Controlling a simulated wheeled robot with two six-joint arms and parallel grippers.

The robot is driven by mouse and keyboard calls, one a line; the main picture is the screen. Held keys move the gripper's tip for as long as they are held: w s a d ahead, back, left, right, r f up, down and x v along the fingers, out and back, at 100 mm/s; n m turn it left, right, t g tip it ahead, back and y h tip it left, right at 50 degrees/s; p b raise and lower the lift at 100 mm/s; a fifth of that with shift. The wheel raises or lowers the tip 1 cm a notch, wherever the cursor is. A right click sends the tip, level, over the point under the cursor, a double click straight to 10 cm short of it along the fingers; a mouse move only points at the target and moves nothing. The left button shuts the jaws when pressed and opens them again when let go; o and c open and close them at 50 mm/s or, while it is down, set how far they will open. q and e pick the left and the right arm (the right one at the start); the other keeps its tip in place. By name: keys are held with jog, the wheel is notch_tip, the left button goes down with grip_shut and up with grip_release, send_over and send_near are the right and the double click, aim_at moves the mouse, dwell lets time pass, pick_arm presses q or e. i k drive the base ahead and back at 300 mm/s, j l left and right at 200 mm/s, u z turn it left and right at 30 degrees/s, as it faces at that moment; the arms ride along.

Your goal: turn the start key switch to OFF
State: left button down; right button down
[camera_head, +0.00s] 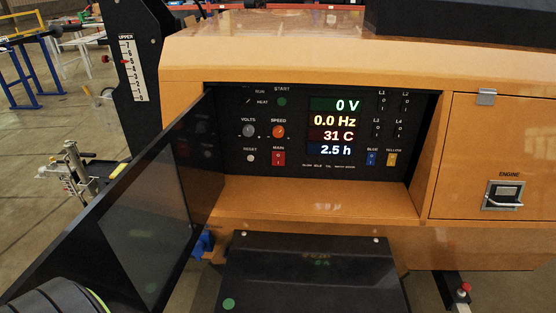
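The start key switch (248,101) is a small dark spot with a pale slanted mark at the upper left of the black control panel (295,175). The labels RUN and HEAT read beside it; I cannot read an OFF label or tell the key's position. A green button (282,102) sits to its right under the word START. The panel is in a recess of the orange machine (310,55). The displays (334,128) show 0 V, 0.0 Hz, 31 C and 2.5 h. Neither gripper shows in the head view.
A dark, see-through door (130,215) stands open at the recess's left, reaching toward me. A black box top (310,270) lies below the recess. The closed engine door (500,145) with a latch is at right. The space before the panel is clear.

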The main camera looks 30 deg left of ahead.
aim_at(247, 100)
jog(key=u, duration=1.25)
